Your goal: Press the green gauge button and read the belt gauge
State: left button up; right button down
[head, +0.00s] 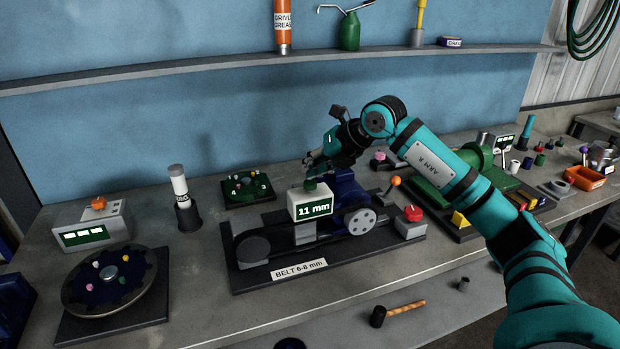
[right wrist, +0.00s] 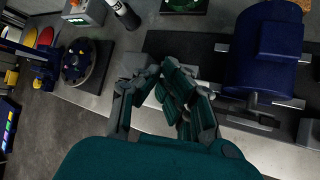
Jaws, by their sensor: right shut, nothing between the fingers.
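The belt gauge (head: 296,208) is a pale box on the belt rig, and its dark green display reads "11 mm" in the head view. The green gauge button (head: 311,185) sits on top of the box. My right gripper (head: 312,169) is shut and empty, with its fingertips right above the button; I cannot tell whether they touch it. The shut fingers also show in the right wrist view (right wrist: 165,82), where the button is hidden. A label (head: 299,269) on the rig's front reads "BELT 6-8 mm". My left gripper is not in view.
The rig has a blue motor (head: 346,190), a grey pulley (head: 360,220), an orange-knobbed lever (head: 395,182) and a red knob (head: 412,213). A round dial plate (head: 84,290) and a display box (head: 84,237) stand at left.

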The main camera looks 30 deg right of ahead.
aim_at(312, 180)
jog(key=shift+r, duration=0.35)
notch_tip(312, 180, up, 5)
jog(key=p, duration=0.4)
jog(key=shift+f, duration=0.1)
dwell(0.3)
dwell(0.4)
